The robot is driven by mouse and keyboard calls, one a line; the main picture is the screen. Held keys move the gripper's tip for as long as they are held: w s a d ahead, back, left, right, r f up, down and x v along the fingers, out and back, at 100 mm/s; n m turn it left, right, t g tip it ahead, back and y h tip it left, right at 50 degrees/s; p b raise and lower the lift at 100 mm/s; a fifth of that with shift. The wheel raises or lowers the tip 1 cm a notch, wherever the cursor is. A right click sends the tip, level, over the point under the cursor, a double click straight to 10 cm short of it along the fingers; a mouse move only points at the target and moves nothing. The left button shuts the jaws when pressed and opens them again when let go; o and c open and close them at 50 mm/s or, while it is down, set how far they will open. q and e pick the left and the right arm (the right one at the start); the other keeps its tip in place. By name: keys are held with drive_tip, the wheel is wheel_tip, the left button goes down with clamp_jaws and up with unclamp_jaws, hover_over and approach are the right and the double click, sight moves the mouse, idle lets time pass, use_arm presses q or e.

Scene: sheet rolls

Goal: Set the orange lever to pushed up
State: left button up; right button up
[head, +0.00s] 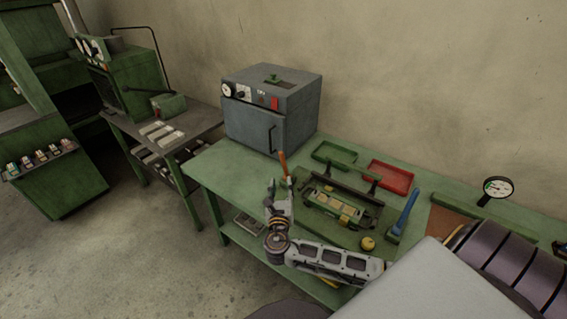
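The orange lever (283,162) stands nearly upright, tilted slightly left at its top, at the left end of the green fixture (372,222) on the green workbench (228,172). My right gripper (280,184) reaches in from the lower right and points away from me, with its fingertips at the lever's lower part. The lever's upper part shows above the fingers. Its base is partly hidden, and I cannot tell whether the fingers touch it or how far they are apart. My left gripper is not in view.
A grey oven (272,108) stands behind the lever. A green tray (334,156), a red tray (389,177), a blue-handled tool (405,212), a yellow knob (367,243) and a dial gauge (497,187) are on or above the bench to the right. The bench's left end is clear.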

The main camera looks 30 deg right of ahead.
sight(283, 163)
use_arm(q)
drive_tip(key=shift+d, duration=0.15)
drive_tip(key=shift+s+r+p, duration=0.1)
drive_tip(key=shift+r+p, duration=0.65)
use_arm(e)
drive_tip(key=shift+x, duration=6.95)
drive_tip(key=shift+c, duration=0.5)
drive_tip(key=shift+f, duration=0.1)
clamp_jaws()
